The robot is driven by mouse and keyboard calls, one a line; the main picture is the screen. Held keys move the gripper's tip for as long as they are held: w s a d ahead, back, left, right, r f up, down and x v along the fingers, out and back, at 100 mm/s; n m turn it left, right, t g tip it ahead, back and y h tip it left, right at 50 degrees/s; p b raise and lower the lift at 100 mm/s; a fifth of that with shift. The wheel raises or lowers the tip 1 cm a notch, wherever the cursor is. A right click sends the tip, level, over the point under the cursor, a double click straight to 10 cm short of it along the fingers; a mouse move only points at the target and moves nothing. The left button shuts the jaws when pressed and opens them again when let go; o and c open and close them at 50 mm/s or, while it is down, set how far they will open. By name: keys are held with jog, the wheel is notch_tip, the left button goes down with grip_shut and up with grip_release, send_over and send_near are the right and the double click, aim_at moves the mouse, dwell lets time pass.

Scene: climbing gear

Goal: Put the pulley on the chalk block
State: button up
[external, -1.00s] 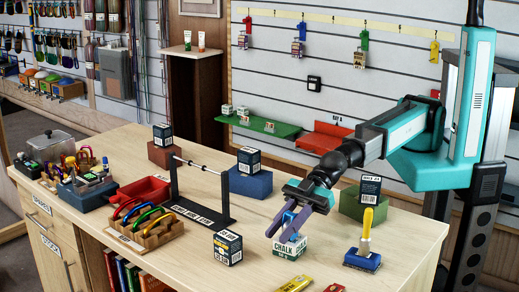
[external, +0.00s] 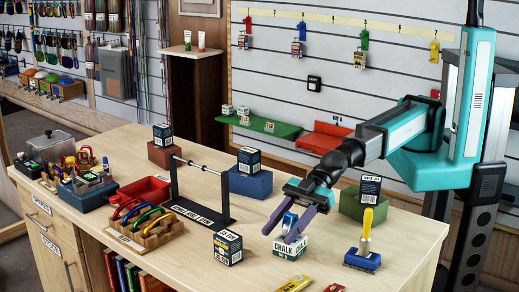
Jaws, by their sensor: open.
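The chalk block (external: 288,252) is a small white and green box labelled CHALK, standing near the front of the table. The pulley (external: 288,223), small and blue with a pale metallic part, stands upright on top of the chalk block, partly hidden by my fingers. My gripper (external: 278,235) is open, reaching down from the upper right. Its two purple fingers are spread on either side of the pulley, with the tips close to the block's top. I cannot tell whether either finger still touches the pulley.
A blue brush with a yellow handle (external: 364,248) stands to the right. A dark labelled box (external: 228,248) and a black stand with a bar (external: 201,208) are to the left. A green block (external: 364,204) is behind. Yellow and red items lie at the front edge.

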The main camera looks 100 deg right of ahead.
jog(key=b+v, duration=0.3)
jog(key=v, duration=0.5)
jog(key=shift+s+d, duration=0.3)
jog(key=shift+b, duration=0.5)
jog(key=b, duration=0.4)
jog(key=shift+s+d+r+b, duration=0.25)
jog(key=shift+r+b, duration=0.05)
jog(key=shift+b, duration=0.05)
jog(key=b+v, duration=0.1)
jog(key=b, duration=0.5)
jog(key=shift+s+d, duration=0.2)
jog(key=shift+s+d+r+b, duration=0.15)
jog(key=shift+s+r+b, duration=0.1)
jog(key=shift+b, duration=0.2)
dwell(0.3)
